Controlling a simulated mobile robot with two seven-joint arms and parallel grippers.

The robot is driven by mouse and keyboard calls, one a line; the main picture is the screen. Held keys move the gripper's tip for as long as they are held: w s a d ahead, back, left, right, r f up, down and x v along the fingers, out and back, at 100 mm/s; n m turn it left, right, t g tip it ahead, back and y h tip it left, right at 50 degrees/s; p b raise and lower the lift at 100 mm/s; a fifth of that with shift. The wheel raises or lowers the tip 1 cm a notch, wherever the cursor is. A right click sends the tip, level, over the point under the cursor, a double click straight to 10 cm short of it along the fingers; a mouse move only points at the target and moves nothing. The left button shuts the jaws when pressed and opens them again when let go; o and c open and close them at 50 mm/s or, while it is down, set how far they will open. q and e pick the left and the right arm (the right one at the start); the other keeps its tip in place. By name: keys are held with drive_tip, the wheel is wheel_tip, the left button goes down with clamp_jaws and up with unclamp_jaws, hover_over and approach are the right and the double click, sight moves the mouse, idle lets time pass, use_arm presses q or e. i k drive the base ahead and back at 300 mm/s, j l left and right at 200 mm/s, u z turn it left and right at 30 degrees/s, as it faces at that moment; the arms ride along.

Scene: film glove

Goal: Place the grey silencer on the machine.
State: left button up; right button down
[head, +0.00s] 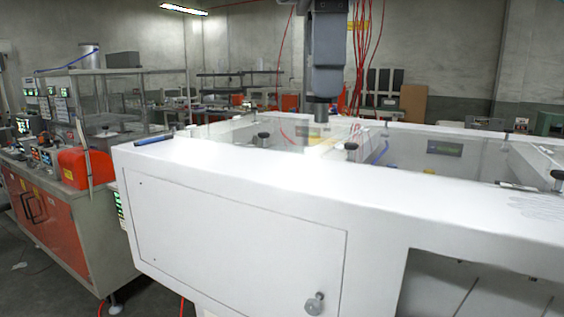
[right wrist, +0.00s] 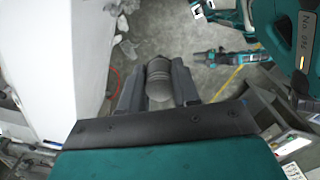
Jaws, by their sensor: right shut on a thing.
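In the right wrist view my right gripper (right wrist: 159,92) is shut on the grey silencer (right wrist: 159,78), a ribbed round piece between its two dark fingers. It is held above the floor, with a white surface apart from it to the left. The white machine (head: 230,210) fills the front of the head view. It has a door with a round knob and glass panels on top. I cannot make out my right gripper in the head view.
A grey-blue column (head: 327,60) hangs over the machine, with red cables beside it. A blue pen-like item (head: 154,140) lies on the machine's left corner. A bench with orange doors (head: 50,215) stands at the left. The machine's front top ledge is mostly bare.

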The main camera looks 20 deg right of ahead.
sight(312, 173)
drive_tip(key=i+l, duration=0.4)
drive_tip(key=i, duration=0.15)
drive_tip(key=i+l, duration=0.45)
drive_tip(key=i, duration=0.1)
